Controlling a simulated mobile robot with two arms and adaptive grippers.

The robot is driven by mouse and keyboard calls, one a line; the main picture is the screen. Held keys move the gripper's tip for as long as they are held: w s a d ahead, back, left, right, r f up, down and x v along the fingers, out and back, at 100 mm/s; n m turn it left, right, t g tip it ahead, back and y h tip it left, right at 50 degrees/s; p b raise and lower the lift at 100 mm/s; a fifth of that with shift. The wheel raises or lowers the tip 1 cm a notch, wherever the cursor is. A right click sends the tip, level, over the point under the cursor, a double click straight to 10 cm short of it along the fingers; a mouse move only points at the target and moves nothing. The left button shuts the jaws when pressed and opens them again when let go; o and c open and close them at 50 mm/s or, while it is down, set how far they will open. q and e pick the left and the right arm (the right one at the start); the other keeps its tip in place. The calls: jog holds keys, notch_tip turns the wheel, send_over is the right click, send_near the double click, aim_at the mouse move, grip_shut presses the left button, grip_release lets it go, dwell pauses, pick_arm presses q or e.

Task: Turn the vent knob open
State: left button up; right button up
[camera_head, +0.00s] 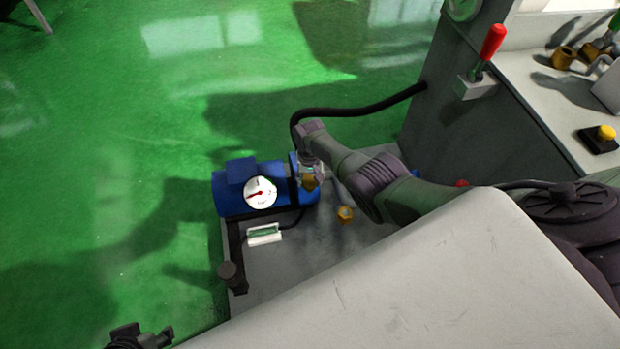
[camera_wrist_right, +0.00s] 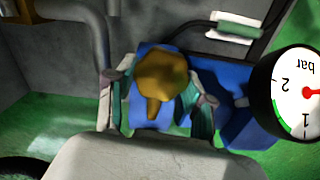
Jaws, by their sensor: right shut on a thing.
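The brass vent knob (camera_wrist_right: 162,75), with a short stub pointing down in the picture, sits at the blue tank (camera_wrist_right: 225,85) in the right wrist view. My right gripper (camera_wrist_right: 160,110) is shut on it, a finger with a teal pad on each side.
A round white gauge (camera_head: 260,192) with a red needle faces up on the tank. A black hose (camera_head: 365,110) runs from the tank to the grey machine. A red-handled lever (camera_head: 490,45) stands on the machine. Green floor (camera_head: 100,190) is clear at left.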

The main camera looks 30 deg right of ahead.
aim_at(309, 179)
jog(key=shift+n, duration=0.8)
jog(key=o, duration=1.2)
jog(key=shift+c, duration=0.2)
jog(key=shift+r, duration=0.1)
notch_tip(309, 179, up, 12)
